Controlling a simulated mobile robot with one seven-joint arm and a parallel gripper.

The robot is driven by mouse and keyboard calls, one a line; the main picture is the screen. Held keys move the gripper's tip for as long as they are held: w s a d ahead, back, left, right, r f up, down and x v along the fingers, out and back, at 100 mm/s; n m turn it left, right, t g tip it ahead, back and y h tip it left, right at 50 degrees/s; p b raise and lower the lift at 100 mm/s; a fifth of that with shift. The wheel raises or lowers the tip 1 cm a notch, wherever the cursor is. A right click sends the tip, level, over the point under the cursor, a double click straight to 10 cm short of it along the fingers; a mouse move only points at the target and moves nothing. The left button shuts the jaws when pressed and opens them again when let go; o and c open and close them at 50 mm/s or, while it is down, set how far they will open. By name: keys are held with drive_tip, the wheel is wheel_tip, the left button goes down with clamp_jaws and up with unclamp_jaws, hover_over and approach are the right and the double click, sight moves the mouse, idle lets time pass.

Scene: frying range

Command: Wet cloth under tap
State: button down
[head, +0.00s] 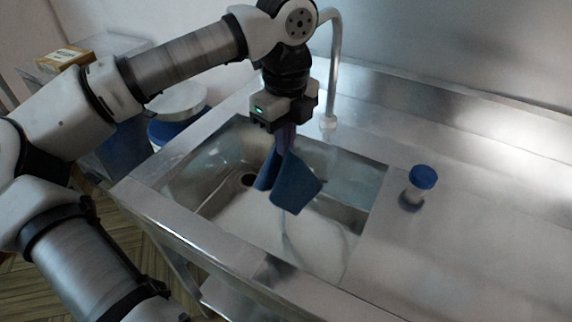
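My gripper (284,126) points down over the sink and is shut on a blue cloth (297,184). The cloth hangs folded below the fingers, above the basin. The tap (334,60) is a pale curved pipe rising from the counter just behind and right of my gripper. Its spout end is hidden behind my arm, and I cannot tell whether water runs. The fingertips are mostly hidden by the cloth.
Left of the sink are a round white-lidded blue tub (178,101) and a cardboard box (66,57). The counter at right (490,220) is otherwise clear.

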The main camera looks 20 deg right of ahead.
drive_tip(key=s+a+b, duration=0.1)
drive_tip(key=s+b, duration=0.1)
drive_tip(key=s, duration=0.5)
drive_tip(key=shift+a, duration=0.35)
